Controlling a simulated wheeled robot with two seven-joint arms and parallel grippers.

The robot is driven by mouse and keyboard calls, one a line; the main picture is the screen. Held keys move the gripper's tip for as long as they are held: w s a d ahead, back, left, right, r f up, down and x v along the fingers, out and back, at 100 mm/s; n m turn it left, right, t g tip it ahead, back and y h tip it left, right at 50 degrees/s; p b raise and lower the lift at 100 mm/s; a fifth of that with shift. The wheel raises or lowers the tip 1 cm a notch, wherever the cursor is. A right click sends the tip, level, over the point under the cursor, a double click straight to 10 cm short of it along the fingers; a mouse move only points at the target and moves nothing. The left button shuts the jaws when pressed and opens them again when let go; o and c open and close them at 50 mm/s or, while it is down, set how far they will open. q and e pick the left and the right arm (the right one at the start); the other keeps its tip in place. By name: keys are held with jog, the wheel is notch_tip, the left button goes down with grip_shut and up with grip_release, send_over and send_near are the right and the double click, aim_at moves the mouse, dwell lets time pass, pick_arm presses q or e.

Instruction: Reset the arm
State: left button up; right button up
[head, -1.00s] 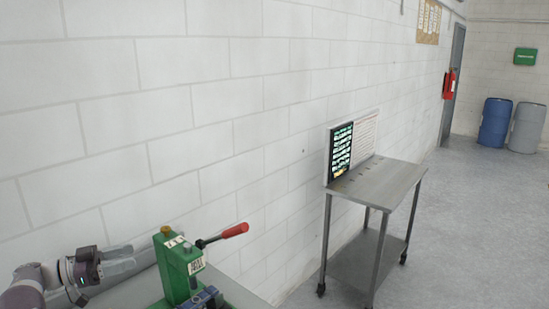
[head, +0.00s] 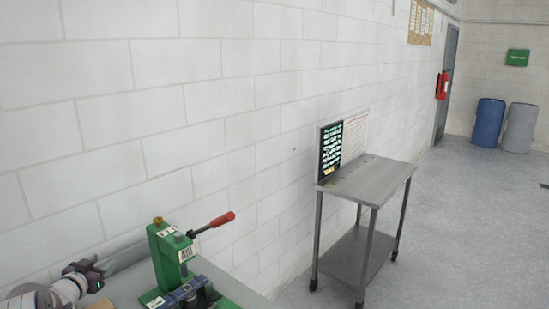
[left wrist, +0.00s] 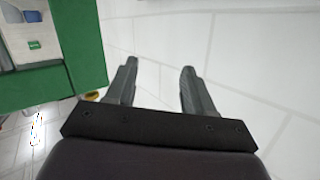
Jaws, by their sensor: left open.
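My left arm comes in at the bottom left of the head view. Its gripper (head: 92,270) is just left of a green machine with a red-handled lever (head: 170,252). In the left wrist view my left gripper (left wrist: 157,72) has its two grey fingers spread apart, with nothing between them. The white block wall lies beyond the fingers. My right gripper is in neither view.
The green machine stands on a grey table (head: 122,286) against the wall. A green-framed object (left wrist: 90,55) fills the upper left of the left wrist view. A metal cart (head: 375,182) with a display panel (head: 331,147) stands farther right. Open floor (head: 450,230) lies beyond it.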

pick_arm(q)
jog(key=s+d+f+n+g+y, duration=0.1)
jog(key=s+d+f+n+g, duration=0.1)
jog(key=s+d+f+g, duration=0.45)
jog(key=s+d+f+n+g+y, duration=0.2)
jog(key=s+d+g, duration=0.15)
jog(key=s, duration=0.55)
jog(key=s+d+r+m+g+h, duration=0.1)
jog(key=s+d+r+g, duration=0.1)
jog(key=s+d, duration=0.8)
jog(key=s+d+r+m+g+h, duration=0.1)
jog(key=s+d+r+g, duration=0.1)
jog(key=s+d, duration=0.8)
jog(key=shift+s+d+r+h, duration=0.25)
jog(key=shift+s+d+h, duration=0.15)
jog(key=shift+s, duration=0.55)
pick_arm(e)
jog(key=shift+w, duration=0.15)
pick_arm(q)
jog(key=shift+w+a, duration=0.1)
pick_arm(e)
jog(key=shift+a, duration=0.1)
pick_arm(q)
jog(key=shift+r, duration=0.1)
jog(key=shift+c, duration=0.2)
